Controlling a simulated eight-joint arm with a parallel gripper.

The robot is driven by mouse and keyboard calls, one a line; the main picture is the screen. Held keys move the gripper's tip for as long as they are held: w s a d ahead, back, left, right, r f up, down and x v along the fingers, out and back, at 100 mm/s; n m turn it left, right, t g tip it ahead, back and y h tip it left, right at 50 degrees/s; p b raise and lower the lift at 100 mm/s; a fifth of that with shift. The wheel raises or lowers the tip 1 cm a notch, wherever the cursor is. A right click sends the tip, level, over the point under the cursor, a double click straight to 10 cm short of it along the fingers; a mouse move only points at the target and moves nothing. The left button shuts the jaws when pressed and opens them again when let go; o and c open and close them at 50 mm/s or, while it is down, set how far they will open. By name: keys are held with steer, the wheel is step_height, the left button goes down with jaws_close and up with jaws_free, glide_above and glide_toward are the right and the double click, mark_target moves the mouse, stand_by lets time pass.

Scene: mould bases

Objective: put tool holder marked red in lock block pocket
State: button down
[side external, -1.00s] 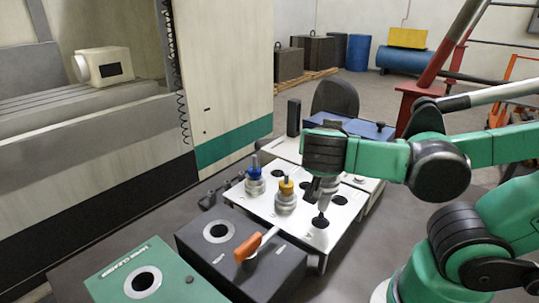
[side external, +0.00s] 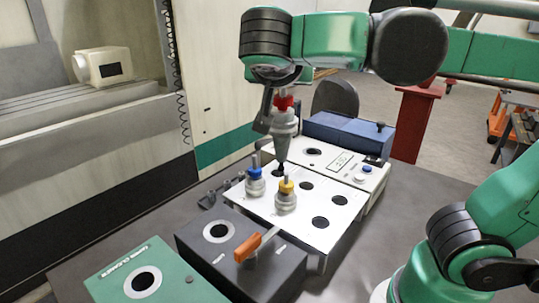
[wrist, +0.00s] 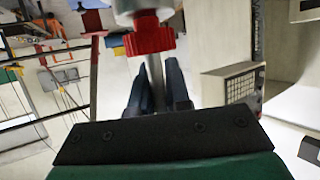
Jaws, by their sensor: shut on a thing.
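The tool holder marked red (side external: 284,122) is a grey tapered holder with a red collar, hanging roughly upright with its narrow end down. My gripper (side external: 268,112) is shut on it, above the back of the white rack. In the wrist view its red collar (wrist: 150,38) shows at the top, just beyond my dark fingers (wrist: 158,88). The lock block (side external: 200,248) is a dark block at the front left of the rack, with an orange-handled lever (side external: 255,244). Its round pocket (side external: 219,231) looks empty. The holder is behind and right of this pocket.
The white rack (side external: 325,240) has several open holes and holds a blue-marked holder (side external: 255,182) and a yellow-marked holder (side external: 286,196), both between my gripper and the lock block. A green taper cleaner (side external: 180,283) stands front left. A white device with a display (side external: 340,163) stands behind.

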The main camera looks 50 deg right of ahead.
steer(key=w+a+f+n+t+y, duration=0.25)
steer(key=w+a+f, duration=0.25)
steer(key=w+a, duration=0.3)
step_height(320, 180, down, 13)
steer(key=shift+s+a+h, duration=0.3)
steer(key=shift+a+h, duration=0.05)
steer(key=shift+h, duration=0.1)
stand_by(0.3)
steer(key=shift+r, duration=0.1)
steer(key=c, duration=0.8)
jaws_free()
steer(key=shift+o, duration=0.2)
steer(key=v, duration=0.5)
steer(key=shift+s+a+r, duration=0.1)
steer(key=shift+s+a, duration=0.1)
